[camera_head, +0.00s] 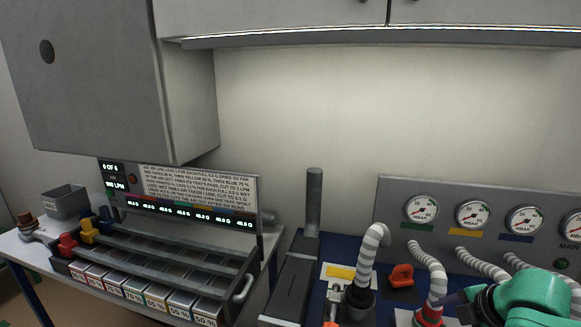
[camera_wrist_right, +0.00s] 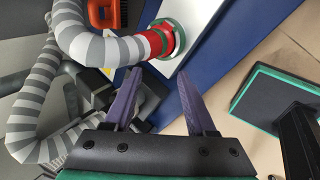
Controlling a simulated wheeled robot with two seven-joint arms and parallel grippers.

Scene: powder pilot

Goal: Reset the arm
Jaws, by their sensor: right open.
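My right arm shows at the lower right of the head view as a green and dark link, and the purple finger of my right gripper (camera_head: 450,299) shows beside the red-based hose. In the right wrist view my right gripper (camera_wrist_right: 158,100) is open, its two purple fingers apart with nothing between them. A grey-and-white striped hose (camera_wrist_right: 100,45) with a red collar (camera_wrist_right: 166,40) lies just beyond the fingertips, apart from them as far as I can tell. My left gripper is not in view.
A blue bench (camera_head: 312,245) carries several striped hoses (camera_head: 370,245), an orange-red handle (camera_head: 401,275) and a gauge panel (camera_head: 400,188). A rack of labelled bins (camera_head: 150,262) stands at left. A grey cabinet (camera_head: 100,80) hangs above. Bare floor (camera_wrist_right: 285,50) lies beside the bench.

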